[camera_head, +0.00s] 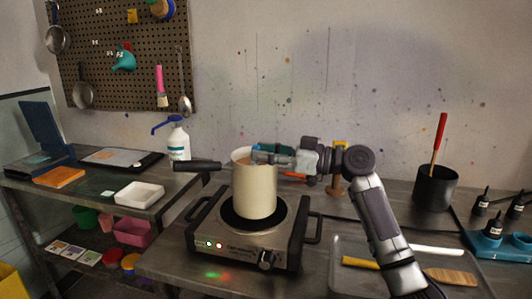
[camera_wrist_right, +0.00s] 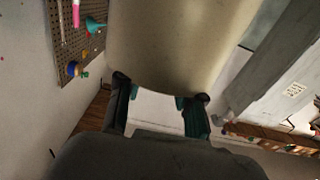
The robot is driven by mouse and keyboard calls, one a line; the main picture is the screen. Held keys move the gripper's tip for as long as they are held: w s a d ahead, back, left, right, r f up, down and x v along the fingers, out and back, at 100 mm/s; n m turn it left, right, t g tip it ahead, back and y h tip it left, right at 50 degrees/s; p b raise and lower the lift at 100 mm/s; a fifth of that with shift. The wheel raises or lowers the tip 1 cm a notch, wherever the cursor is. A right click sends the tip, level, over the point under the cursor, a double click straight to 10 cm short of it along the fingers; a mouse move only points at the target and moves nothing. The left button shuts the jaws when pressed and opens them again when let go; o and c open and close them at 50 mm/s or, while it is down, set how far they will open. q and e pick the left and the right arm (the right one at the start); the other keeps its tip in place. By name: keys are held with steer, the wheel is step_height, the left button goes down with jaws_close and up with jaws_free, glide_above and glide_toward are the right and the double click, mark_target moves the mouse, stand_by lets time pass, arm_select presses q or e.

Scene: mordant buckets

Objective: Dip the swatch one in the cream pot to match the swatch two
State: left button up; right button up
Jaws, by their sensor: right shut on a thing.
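The cream pot (camera_head: 254,198) stands upright on a hot plate, its black handle pointing left and brownish liquid showing at its mouth. My right gripper (camera_head: 259,153) is at the right side of the pot's rim, fingertips over its mouth. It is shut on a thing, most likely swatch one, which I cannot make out. In the right wrist view the gripper (camera_wrist_right: 160,98) has the pot's pale wall (camera_wrist_right: 170,40) close in front of its fingers. I cannot tell which item is swatch two. My left gripper is not in view.
The hot plate (camera_head: 237,247) has lit indicators. To the left are a white tray (camera_head: 139,194), an orange block (camera_head: 59,177) and a pump bottle (camera_head: 178,143). To the right are a metal tray (camera_head: 335,277) with tools, a black container (camera_head: 435,190) and dark bottles (camera_head: 489,202).

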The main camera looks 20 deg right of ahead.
steer(key=f, duration=0.2)
steer(key=shift+a+f+g, duration=0.3)
steer(key=shift+a, duration=0.1)
step_height(320, 180, up, 10)
steer(key=p, duration=0.5)
steer(key=shift+w+r, duration=0.25)
stand_by(1.1)
stand_by(1.6)
